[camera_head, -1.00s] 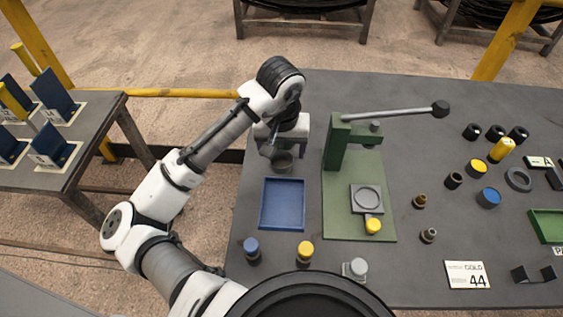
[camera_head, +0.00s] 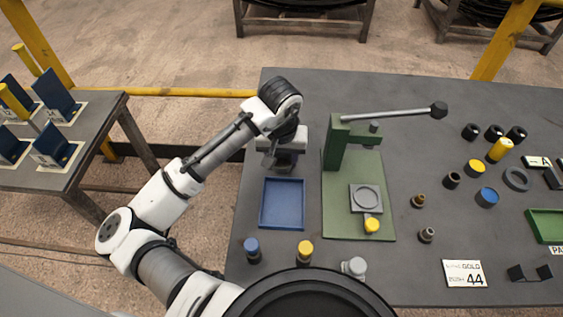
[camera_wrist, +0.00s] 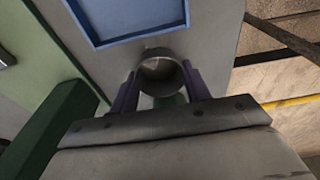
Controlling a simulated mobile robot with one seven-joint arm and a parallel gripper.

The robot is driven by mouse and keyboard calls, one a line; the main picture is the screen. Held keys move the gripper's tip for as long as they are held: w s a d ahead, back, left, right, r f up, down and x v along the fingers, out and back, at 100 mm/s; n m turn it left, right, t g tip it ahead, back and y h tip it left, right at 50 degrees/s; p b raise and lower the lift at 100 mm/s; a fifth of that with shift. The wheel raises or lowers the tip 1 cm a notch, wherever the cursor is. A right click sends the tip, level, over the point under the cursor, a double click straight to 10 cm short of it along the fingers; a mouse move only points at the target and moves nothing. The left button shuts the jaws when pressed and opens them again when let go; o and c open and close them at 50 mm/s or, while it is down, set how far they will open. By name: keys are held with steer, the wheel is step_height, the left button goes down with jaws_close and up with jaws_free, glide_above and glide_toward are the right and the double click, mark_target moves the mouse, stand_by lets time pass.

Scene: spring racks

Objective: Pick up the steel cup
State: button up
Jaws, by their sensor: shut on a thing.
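The steel cup (camera_wrist: 163,66) is a grey, open-topped round cup between the two fingers of my gripper (camera_wrist: 160,88) in the wrist view. The fingers are shut on its sides. In the head view my gripper (camera_head: 284,163) points down over the table just behind the blue tray, and the cup is mostly hidden there by the gripper and wrist. I cannot tell whether the cup's base touches the table.
The empty blue tray (camera_head: 282,229) lies just in front of my gripper. A green press (camera_head: 337,148) with a long grey lever (camera_head: 395,112) stands close on the right. Small cylinders and rings lie farther right. A side table (camera_head: 88,150) with blue holders stands at left.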

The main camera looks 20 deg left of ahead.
steer(key=shift+c, duration=0.5)
steer(key=shift+s+d+r, duration=0.15)
steer(key=shift+s+r, duration=0.3)
steer(key=s+d+r+b, duration=0.1)
steer(key=s+d+r, duration=0.1)
steer(key=s+r, duration=0.5)
steer(key=s, duration=0.5)
steer(key=shift+s+d+b, duration=0.25)
steer(key=shift+s+b, duration=0.1)
steer(key=shift+s, duration=0.05)
steer(key=shift+w, duration=0.1)
